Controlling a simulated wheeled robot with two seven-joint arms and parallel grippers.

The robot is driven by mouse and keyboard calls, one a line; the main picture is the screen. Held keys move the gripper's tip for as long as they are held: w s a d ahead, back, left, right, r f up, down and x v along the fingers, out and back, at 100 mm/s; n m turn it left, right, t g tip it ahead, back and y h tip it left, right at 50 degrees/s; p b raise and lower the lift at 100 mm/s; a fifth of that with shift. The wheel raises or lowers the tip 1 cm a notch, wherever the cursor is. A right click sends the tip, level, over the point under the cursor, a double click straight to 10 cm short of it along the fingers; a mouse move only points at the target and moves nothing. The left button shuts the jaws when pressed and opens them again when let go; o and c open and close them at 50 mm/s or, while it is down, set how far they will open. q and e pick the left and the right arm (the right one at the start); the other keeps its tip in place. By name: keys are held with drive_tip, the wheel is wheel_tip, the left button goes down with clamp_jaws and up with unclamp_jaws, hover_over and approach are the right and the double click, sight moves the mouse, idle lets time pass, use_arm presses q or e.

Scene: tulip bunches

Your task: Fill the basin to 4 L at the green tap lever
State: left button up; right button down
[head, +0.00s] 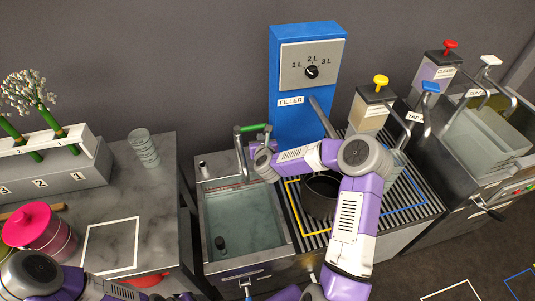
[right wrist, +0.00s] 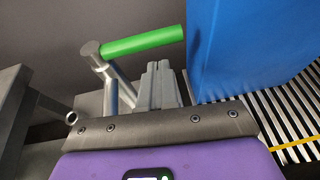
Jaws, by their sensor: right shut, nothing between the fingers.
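The basin (head: 203,222) is a grey sink holding clear water. Red marks show on its back wall near the waterline, too small to read. The green tap lever (head: 252,128) sits on top of the grey tap at the basin's back edge; it also shows in the right wrist view (right wrist: 143,40), pointing right. My right gripper (right wrist: 160,68) is shut and empty, its fingertips just below the lever and apart from it in the picture. In the head view, my right arm partly hides this gripper. My left arm shows at the lower left; its gripper is out of view.
A blue filler (head: 290,95) with a dial stands right behind the tap. A dark pot (head: 318,200) stands on the slatted grate under my right arm. Stacked glasses (head: 143,148) and a pink-lidded pot (head: 30,228) are on the left counter.

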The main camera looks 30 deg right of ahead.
use_arm(q)
drive_tip(key=shift+s+d+r+p, duration=0.15)
drive_tip(key=shift+s+r+p, duration=0.1)
drive_tip(key=shift+r+p, duration=0.7)
use_arm(e)
drive_tip(key=d+v, duration=0.1)
drive_tip(key=v, duration=1)
drive_tip(key=shift+s+f, duration=0.3)
drive_tip(key=shift+s, duration=0.25)
